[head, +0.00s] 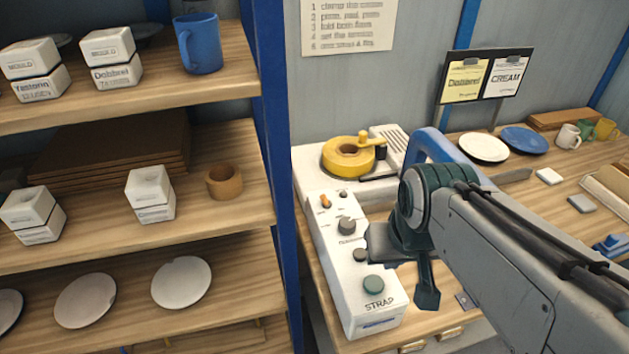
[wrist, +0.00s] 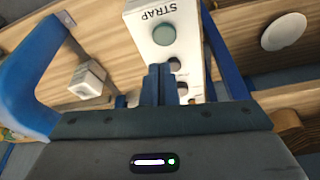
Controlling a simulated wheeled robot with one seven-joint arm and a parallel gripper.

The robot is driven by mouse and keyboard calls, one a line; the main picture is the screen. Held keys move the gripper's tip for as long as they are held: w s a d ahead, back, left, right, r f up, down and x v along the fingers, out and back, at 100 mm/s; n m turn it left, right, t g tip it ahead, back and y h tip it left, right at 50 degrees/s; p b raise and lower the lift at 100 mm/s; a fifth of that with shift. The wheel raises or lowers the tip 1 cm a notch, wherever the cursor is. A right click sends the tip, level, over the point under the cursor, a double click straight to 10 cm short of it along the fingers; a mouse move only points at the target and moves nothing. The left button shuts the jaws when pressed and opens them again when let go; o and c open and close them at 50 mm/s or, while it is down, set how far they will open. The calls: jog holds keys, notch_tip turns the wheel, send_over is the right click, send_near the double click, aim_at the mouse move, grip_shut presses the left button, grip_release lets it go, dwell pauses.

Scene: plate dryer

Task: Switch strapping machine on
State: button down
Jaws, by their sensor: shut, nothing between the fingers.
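The strapping machine (head: 330,260) is a long white unit on the bench. Its top has an orange switch (head: 325,202) with a small knob beside it, grey knobs (head: 346,226), and a round green button (head: 373,285) labelled STRAP. The button also shows in the wrist view (wrist: 164,35). A blue arch (head: 430,145) stands behind my arm. My gripper (wrist: 160,70) is shut and empty. In the wrist view its fingers overlap the panel below the STRAP button and partly hide the knobs; contact cannot be told. In the head view it is near the machine's right side.
A yellow tape roll (head: 348,157) sits at the machine's far end. Plates (head: 484,147) and mugs lie on the bench at right.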

jog(key=w+a+r+n+g, duration=0.1)
jog(key=w+a+r+n, duration=0.15)
jog(key=w+n, duration=0.4)
jog(key=n+g, duration=0.3)
jog(key=n, duration=1.2)
send_over(325, 201)
jog(key=a, duration=0.2)
notch_tip(325, 201, down, 2)
jog(key=shift+w+a+f+n, duration=0.25)
jog(key=shift+w+a+n, duration=0.15)
jog(key=shift+n, duration=0.15)
jog(key=shift+s+f, duration=0.1)
jog(key=f, duration=0.6)
jog(key=f+p, duration=0.1)
jog(key=f, duration=0.2)
jog(key=shift+s+d+f, duration=0.15)
jog(key=shift+s+f, duration=0.15)
jog(key=shift+f, duration=0.1)
